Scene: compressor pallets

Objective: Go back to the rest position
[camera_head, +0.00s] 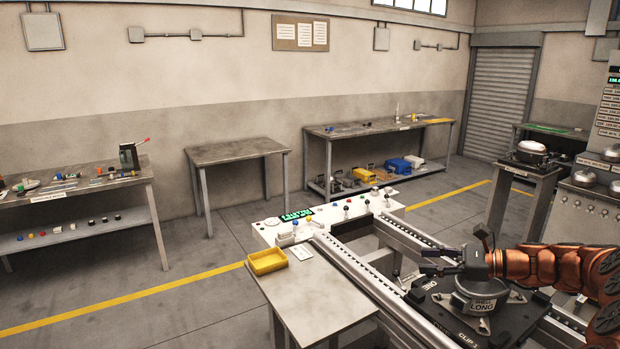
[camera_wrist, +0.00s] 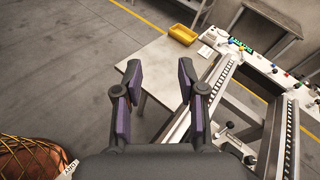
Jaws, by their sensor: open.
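My gripper (camera_head: 428,261) is at the right of the head view, at the end of my orange arm. It hangs above the conveyor rails (camera_head: 365,285), with its fingers pointing left. In the wrist view my gripper (camera_wrist: 160,76) has its two purple-padded fingers spread apart with nothing between them. Beneath the arm in the head view, a round grey part labelled "SHELL LONG" (camera_head: 481,302) sits on a black plate (camera_head: 440,318) marked "CLIP 1". The arm partly hides both. The gripper is apart from them.
A pale side table (camera_head: 312,292) with a yellow tray (camera_head: 267,261) stands left of the rails. A control panel (camera_head: 340,212) with buttons lies behind. Workbenches (camera_head: 75,190) (camera_head: 237,151) (camera_head: 380,127) line the wall. The floor (camera_head: 190,275) at left is clear.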

